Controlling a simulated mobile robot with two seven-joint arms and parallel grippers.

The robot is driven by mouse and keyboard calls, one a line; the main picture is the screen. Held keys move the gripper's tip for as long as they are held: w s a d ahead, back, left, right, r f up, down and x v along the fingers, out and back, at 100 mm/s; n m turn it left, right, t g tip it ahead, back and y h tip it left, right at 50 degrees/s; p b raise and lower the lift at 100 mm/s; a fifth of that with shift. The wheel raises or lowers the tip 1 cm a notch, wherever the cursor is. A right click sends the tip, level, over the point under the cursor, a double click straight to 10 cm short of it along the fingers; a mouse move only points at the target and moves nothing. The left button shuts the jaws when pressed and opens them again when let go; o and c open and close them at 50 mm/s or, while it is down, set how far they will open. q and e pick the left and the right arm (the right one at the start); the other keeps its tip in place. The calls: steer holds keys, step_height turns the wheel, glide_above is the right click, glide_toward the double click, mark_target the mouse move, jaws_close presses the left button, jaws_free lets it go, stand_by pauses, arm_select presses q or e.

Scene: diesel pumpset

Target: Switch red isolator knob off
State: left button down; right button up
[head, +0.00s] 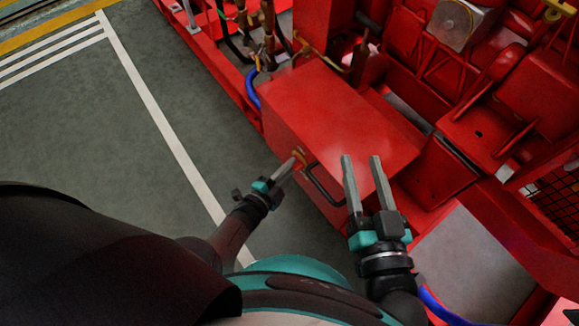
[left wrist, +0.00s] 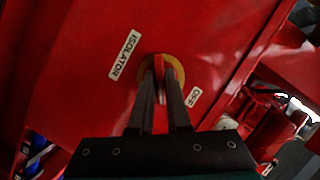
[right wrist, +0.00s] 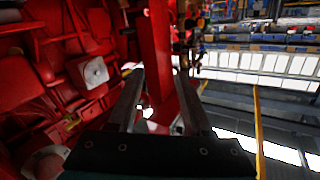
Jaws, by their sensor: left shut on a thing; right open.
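The red isolator knob (left wrist: 161,73) sits on a yellow round plate (left wrist: 178,66) on the side of a red box (head: 338,110). In the left wrist view an ISOLATOR label (left wrist: 124,55) is on one side of it and an OFF label (left wrist: 194,97) on the other. My left gripper (head: 296,162) is at the box's front face. Its fingers are shut on the knob and hide much of it. The knob's exact angle is hard to tell. My right gripper (head: 361,160) is open and empty, in front of the red box in the head view.
A dark handle (head: 325,187) is on the box face, just right of the knob. Red engine parts (head: 500,90) fill the right side. A blue hose (head: 252,88) runs at the box's far left corner. Grey floor (head: 90,125) is clear at left.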

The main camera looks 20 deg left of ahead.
steer(key=shift+f, duration=0.1)
stand_by(0.5)
arm_select(q)
steer(key=shift+w+a+r+n+g+h+p, duration=0.1)
steer(key=shift+n+g+h+p, duration=0.7)
steer(key=shift+n, duration=1)
steer(key=shift+a+n+g+h+p, duration=0.1)
steer(key=shift+n+g+h+p, duration=0.4)
steer(key=shift+n+g+h, duration=0.9)
arm_select(e)
steer(key=shift+w+d+f+n+g+h, duration=0.25)
steer(key=shift+d+f+g+h, duration=0.35)
steer(key=shift+g, duration=0.55)
steer(key=shift+w+d+f+n+g+h, duration=0.15)
steer(key=shift+w+d+f+g+h, duration=0.2)
steer(key=shift+d+f+g, duration=0.5)
arm_select(q)
steer(key=shift+n+t+y, duration=0.3)
steer(key=shift+n+y, duration=0.2)
steer(key=shift+y, duration=0.1)
arm_select(e)
steer(key=shift+r+g, duration=0.25)
steer(key=shift+g, duration=0.05)
arm_select(q)
steer(key=c, duration=0.9)
jaws_free()
